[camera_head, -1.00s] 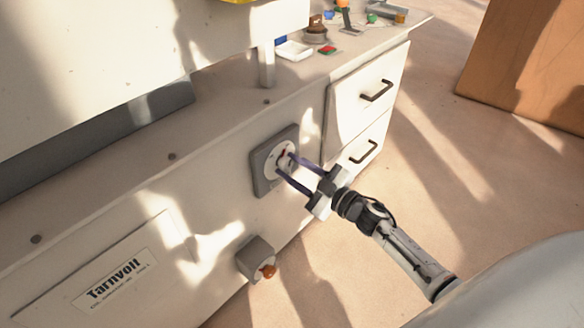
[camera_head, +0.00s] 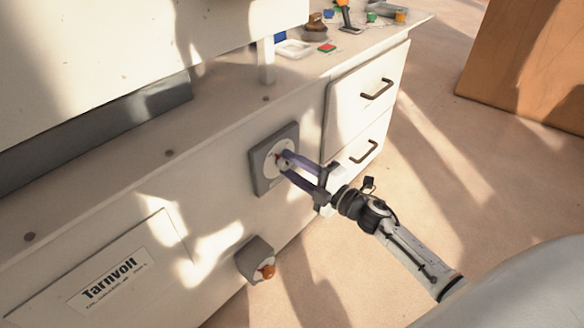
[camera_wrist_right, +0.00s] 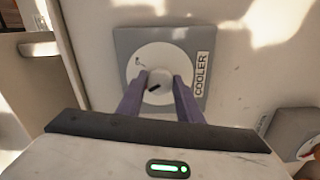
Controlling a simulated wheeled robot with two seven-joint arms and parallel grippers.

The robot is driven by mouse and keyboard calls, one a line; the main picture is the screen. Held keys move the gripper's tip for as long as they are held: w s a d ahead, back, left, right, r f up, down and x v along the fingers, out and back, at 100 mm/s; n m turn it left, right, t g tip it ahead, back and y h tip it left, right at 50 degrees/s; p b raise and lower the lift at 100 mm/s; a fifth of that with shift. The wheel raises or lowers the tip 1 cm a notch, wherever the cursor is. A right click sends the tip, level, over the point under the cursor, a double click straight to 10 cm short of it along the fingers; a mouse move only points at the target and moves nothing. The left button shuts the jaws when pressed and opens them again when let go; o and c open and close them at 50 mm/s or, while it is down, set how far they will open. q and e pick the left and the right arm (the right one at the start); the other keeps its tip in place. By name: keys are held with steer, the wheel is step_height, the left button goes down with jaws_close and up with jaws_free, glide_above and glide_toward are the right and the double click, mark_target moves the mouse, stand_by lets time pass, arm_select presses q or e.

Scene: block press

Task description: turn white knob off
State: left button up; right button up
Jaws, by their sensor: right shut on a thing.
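The white knob (camera_wrist_right: 158,86) sits on a round white dial (camera_wrist_right: 160,62) on a grey square plate labelled "COOLER" (camera_wrist_right: 125,38), fixed to the cabinet front. In the head view the plate (camera_head: 264,183) shows, with the knob largely hidden by my fingers. My right gripper (camera_head: 284,162) is shut on the knob, one purple finger on each side of it. In the right wrist view the gripper's two fingers (camera_wrist_right: 158,92) flank the knob, and a short dark mark shows on its face. My left gripper is not in view.
An orange-red knob (camera_head: 267,271) on a grey box stands out from the cabinet front, below the dial. Two drawers with dark handles (camera_head: 376,90) are to the right. Small items and a white tray (camera_head: 293,49) lie on the cabinet top.

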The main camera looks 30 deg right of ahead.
steer(key=shift+n, duration=0.9)
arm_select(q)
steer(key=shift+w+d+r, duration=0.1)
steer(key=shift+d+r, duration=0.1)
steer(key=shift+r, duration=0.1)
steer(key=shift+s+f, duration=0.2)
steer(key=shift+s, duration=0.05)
arm_select(e)
steer(key=o, duration=1)
steer(key=shift+o, duration=0.2)
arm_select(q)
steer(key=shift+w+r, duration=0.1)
